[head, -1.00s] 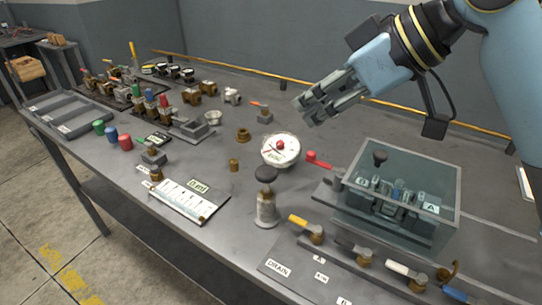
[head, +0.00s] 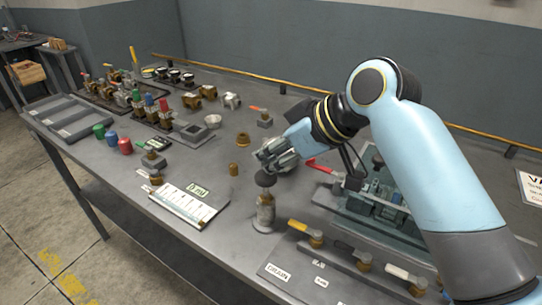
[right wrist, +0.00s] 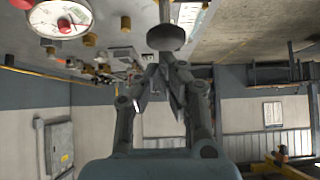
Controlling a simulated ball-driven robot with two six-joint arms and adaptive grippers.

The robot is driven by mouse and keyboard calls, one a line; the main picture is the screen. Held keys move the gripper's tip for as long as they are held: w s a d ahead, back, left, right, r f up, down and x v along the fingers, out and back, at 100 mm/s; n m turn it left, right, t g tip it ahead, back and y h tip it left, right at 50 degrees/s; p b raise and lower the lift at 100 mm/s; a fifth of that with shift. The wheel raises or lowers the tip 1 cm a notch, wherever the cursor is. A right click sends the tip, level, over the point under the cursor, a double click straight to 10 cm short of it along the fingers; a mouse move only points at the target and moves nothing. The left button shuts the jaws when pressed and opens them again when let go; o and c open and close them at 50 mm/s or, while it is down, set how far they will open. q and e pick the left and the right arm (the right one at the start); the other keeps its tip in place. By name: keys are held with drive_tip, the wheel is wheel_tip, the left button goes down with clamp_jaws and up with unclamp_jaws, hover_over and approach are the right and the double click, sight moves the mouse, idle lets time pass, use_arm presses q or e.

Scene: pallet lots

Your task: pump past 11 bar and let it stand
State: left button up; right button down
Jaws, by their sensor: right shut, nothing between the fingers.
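The hand pump (head: 264,212) stands upright on the bench, a metal cylinder with a dark round knob (head: 265,180) on top. My right gripper (head: 268,158) is shut and empty, just above the knob. In the right wrist view the knob (right wrist: 166,38) lies just beyond my closed fingertips; I cannot tell whether they touch it. The round white pressure gauge (right wrist: 60,19) has a red centre; its reading is too small to tell, and in the head view my gripper mostly hides it. A red-handled valve (head: 322,166) is beside it. My left gripper is not in view.
Valves with yellow (head: 298,226) and white (head: 398,271) handles line the bench's front edge, by the drain label (head: 277,273). A white card (head: 184,206) lies left of the pump.

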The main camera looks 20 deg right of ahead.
sight(271, 174)
drive_tip(key=shift+f, duration=0.25)
wheel_tip(271, 174, down, 4)
drive_tip(key=shift+r+b, duration=0.1)
drive_tip(key=shift+b, duration=0.35)
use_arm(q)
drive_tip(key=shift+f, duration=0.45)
use_arm(e)
drive_tip(key=shift+s, duration=0.1)
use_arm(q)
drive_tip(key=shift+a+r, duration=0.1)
